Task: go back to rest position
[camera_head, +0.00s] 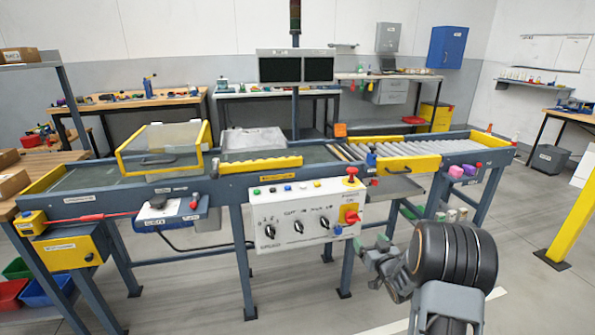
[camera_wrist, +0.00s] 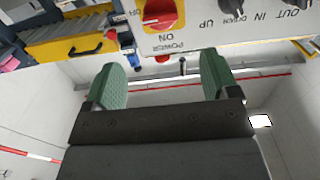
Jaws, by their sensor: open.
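My gripper (camera_wrist: 161,82) is open and empty in the wrist view, with its two green fingers apart and nothing between them. In the head view my gripper (camera_head: 373,254) is small and partly hidden by my black arm. It is in front of and below the right end of the white control panel (camera_head: 311,207). The panel carries black knobs, a red and yellow power switch (camera_head: 351,214) and a red button on top. In the wrist view the power switch (camera_wrist: 160,14) shows close up, beyond the fingers, with a gap between.
A conveyor with rollers (camera_head: 350,151) and a clear yellow-framed guard (camera_head: 163,148) runs behind the panel. A yellow post (camera_head: 575,217) stands at the right. A shelf with boxes (camera_head: 30,62) is at the left. The floor in front (camera_head: 290,310) is clear.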

